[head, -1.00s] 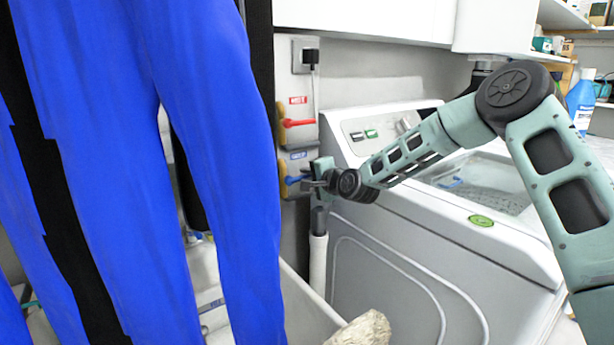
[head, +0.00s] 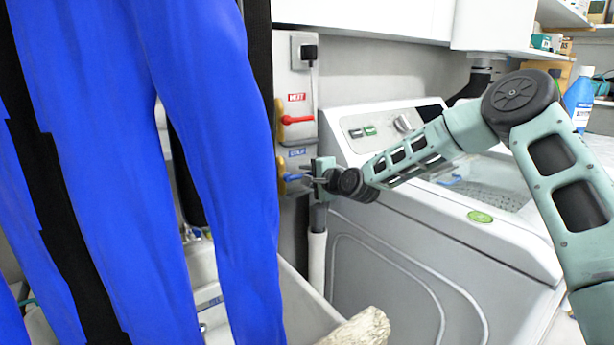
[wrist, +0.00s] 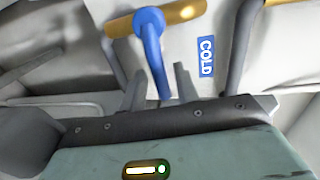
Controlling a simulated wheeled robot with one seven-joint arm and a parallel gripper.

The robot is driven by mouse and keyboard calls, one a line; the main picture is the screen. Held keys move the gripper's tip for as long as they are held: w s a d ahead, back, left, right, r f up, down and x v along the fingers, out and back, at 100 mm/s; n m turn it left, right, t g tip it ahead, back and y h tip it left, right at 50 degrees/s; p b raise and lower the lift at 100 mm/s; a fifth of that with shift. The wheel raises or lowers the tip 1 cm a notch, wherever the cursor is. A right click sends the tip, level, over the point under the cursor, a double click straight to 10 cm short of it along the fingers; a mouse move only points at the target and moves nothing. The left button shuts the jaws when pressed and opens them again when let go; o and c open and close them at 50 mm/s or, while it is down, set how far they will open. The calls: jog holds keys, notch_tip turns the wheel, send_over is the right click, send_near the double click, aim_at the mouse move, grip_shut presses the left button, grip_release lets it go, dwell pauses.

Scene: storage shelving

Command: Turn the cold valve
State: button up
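The cold valve has a blue lever handle (wrist: 151,50) on a brass body (wrist: 182,14), beside a blue COLD label (wrist: 206,56) in the wrist view. In the head view the blue handle (head: 293,178) sits low on the wall panel, below the red hot handle (head: 298,119), and points right toward my gripper. My gripper (wrist: 158,88) is open, with the handle's free end between its two fingers. A gap shows on both sides of the handle, more clearly on the left. In the head view my gripper (head: 308,178) is small, and its fingertips are hard to make out.
A white washing machine (head: 400,250) stands right of the valves, under my arm. Blue hanging clothing (head: 215,130) fills the left, close to the valve panel. A white pipe (head: 317,258) and a sink edge (head: 300,295) lie below. A power plug (head: 308,52) is above.

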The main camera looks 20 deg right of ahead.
jog(key=shift+s, duration=0.1)
jog(key=v, duration=1.7)
jog(key=shift+s, duration=0.1)
jog(key=s+a+f+n+g+h, duration=0.1)
jog(key=s+a+f+n+g, duration=0.1)
jog(key=s+f+n+g, duration=0.5)
jog(key=s+d+n+g+h, duration=0.2)
jog(key=s+n+g, duration=0.15)
jog(key=s, duration=0.55)
jog(key=s+d+n+g+h, duration=0.2)
jog(key=s+n, duration=0.2)
jog(key=s, duration=0.5)
jog(key=s+a+r+n+g+p, duration=0.1)
jog(key=s+a+r+n+p, duration=0.3)
jog(key=a, duration=0.5)
jog(key=s+a+r+n+g+p, duration=0.1)
jog(key=s+a+r+n+p, duration=0.2)
jog(key=s+a+r+p, duration=0.3)
jog(key=s+a+r, duration=0.3)
jog(key=shift+s+a+n+y+p, duration=0.25)
jog(key=shift+a+n+y+p, duration=0.1)
jog(key=shift+y+p, duration=0.05)
